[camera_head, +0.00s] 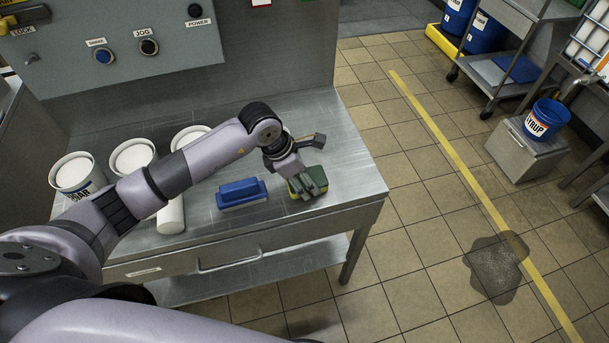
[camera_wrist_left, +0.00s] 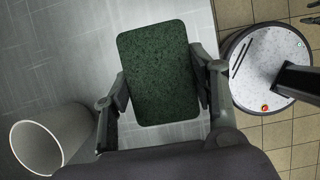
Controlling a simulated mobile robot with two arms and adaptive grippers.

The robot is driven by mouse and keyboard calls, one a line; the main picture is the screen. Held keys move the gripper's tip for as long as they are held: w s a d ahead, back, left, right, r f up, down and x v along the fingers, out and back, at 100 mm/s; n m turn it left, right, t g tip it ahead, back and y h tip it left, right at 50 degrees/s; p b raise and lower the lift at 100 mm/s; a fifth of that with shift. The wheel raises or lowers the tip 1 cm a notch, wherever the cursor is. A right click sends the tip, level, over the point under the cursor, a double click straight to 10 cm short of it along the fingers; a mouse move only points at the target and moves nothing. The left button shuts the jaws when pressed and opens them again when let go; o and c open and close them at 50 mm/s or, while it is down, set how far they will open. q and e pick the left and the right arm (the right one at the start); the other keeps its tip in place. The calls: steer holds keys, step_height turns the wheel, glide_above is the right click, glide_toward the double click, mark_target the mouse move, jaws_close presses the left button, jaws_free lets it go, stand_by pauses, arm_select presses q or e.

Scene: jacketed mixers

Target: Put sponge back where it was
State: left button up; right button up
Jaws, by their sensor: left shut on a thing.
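The sponge (camera_head: 300,192) has a dark green face and a yellow layer. It is at the right part of the steel table (camera_head: 352,170), near the front edge. My left gripper (camera_head: 307,182) reaches down over it and is shut on it. In the left wrist view the sponge (camera_wrist_left: 158,72) sits between the two fingers, green face to the camera. Whether it touches the tabletop cannot be told. My right gripper is out of view.
A blue brush or block (camera_head: 241,193) lies left of the sponge. A white cylinder (camera_head: 171,215) and several white tubs, such as one at far left (camera_head: 74,173), are further left. A control panel (camera_head: 120,45) rises behind. The tabletop right of the sponge is clear.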

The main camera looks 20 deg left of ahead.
arm_select(q)
steer(key=shift+f, duration=0.25)
steer(key=o, duration=0.5)
steer(key=shift+f, duration=0.1)
steer(key=o, duration=0.4)
steer(key=shift+o, duration=0.6)
